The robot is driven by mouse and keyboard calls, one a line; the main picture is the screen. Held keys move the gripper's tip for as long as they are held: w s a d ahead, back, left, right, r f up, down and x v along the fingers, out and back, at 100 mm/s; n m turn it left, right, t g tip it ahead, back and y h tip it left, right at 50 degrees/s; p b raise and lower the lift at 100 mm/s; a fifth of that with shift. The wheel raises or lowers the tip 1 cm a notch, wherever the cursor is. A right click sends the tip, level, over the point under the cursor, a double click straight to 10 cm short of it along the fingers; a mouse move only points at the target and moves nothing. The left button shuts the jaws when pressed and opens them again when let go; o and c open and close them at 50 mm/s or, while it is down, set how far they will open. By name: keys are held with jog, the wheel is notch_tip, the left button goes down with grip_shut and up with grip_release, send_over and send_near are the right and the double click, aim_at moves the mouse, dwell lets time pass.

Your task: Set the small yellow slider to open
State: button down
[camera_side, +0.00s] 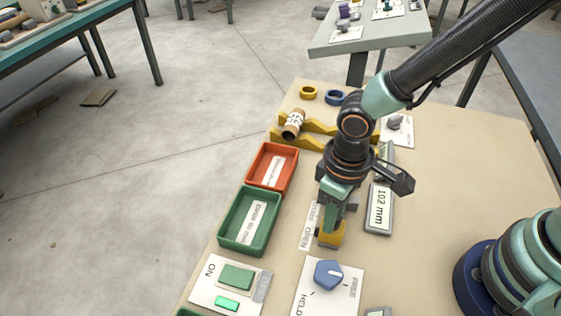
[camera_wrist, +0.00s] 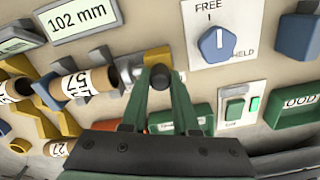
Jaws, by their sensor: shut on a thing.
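The small yellow slider (camera_side: 330,238) sits on the table beside a white label strip (camera_side: 308,228) that reads OPEN in part. My gripper (camera_side: 332,218) points down at the slider and is shut on it. In the wrist view my green fingers (camera_wrist: 158,84) close in at the slider, whose yellow part (camera_wrist: 156,55) shows just past the fingertips. A grey round part stands between the fingers there. My fingers hide part of the slider and its track, so its exact setting cannot be told.
A blue knob (camera_side: 328,274) on a white FREE/HELD plate stands just in front. A 102 mm display (camera_side: 380,208) is close at the right. Green (camera_side: 222,232) and red (camera_side: 252,164) trays lie left. A labelled roll (camera_side: 293,124) rests on yellow supports behind.

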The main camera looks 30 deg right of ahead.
jog(key=c, duration=0.7)
grip_release()
jog(key=shift+s+a, duration=0.15)
jog(key=shift+r, duration=0.1)
notch_tip(320, 180, up, 12)
jog(key=w+d+r+m+t, duration=0.1)
jog(key=d+r+t, duration=0.1)
jog(key=d, duration=0.5)
jog(key=w+d+r+m+t, duration=0.1)
jog(key=d+r+m, duration=0.1)
jog(key=d, duration=0.5)
jog(key=w+d+r+m+t, duration=0.1)
jog(key=d+r+m+t, duration=0.1)
jog(key=d, duration=0.5)
jog(key=shift+w+d+r+t, duration=0.25)
jog(key=shift+w+r+t, duration=0.1)
jog(key=shift+r, duration=0.35)
